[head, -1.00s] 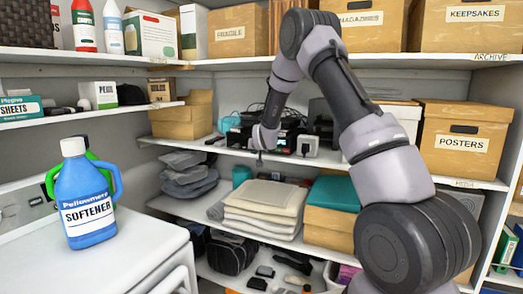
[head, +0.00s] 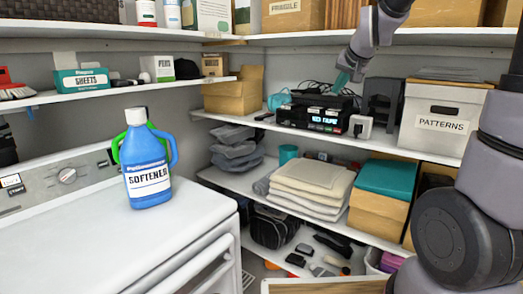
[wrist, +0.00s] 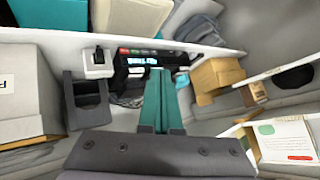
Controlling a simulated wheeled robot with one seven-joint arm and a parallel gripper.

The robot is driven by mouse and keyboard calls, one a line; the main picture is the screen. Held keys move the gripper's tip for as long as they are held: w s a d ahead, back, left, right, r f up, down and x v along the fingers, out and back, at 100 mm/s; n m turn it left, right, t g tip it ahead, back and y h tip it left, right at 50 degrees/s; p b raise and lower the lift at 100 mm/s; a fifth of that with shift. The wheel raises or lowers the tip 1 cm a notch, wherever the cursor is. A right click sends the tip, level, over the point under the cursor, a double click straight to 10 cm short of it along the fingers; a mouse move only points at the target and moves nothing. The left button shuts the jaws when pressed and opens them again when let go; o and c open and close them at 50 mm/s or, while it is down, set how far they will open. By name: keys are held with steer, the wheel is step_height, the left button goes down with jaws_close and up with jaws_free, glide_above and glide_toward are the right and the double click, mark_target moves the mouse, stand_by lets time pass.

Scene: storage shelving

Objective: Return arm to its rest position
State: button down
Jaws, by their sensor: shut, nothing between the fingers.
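My gripper (head: 342,78) is in the upper middle of the head view, in front of the middle shelf (head: 300,138) and above the black tape device (head: 315,112). Its teal fingers point down and to the left. In the wrist view, my gripper (wrist: 160,84) has its fingers closed together with nothing between them. My arm rises on the right side of the head view, and part of it is cut off by the top edge.
A blue softener bottle (head: 147,170) stands on the white washer (head: 95,250) at left. A white PATTERNS box (head: 440,120) and a dark grey stand (head: 382,103) are on the middle shelf at right. Folded towels (head: 310,185) and a teal-lidded box (head: 385,180) sit below.

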steer(key=s+d+g, duration=0.1)
steer(key=s+g, duration=0.1)
steer(key=s, duration=2.4)
steer(key=shift+s+d+r+m+y, duration=0.15)
steer(key=shift+r+m+y, duration=0.15)
steer(key=shift+m, duration=0.1)
